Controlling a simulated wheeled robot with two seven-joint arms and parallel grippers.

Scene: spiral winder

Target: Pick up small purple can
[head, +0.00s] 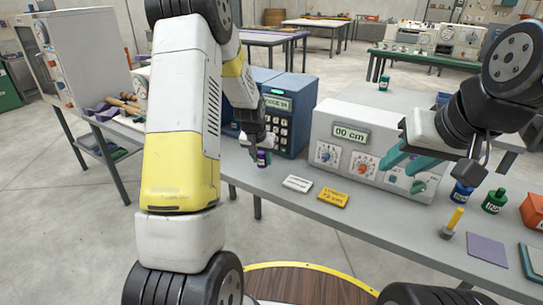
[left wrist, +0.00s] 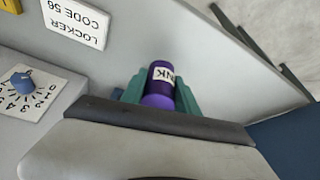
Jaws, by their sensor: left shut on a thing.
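I cannot tell whether the can touches the bench. My right gripper (head: 402,160) is open and empty, its teal fingers in front of the grey dial box.
A blue keypad locker (head: 290,112) stands right behind the left gripper. The grey dial box (head: 345,140) reads "00 cm". White (head: 297,183) and yellow (head: 333,198) label plates lie in front. Blue (head: 461,193) and green (head: 494,201) bottles stand at the right.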

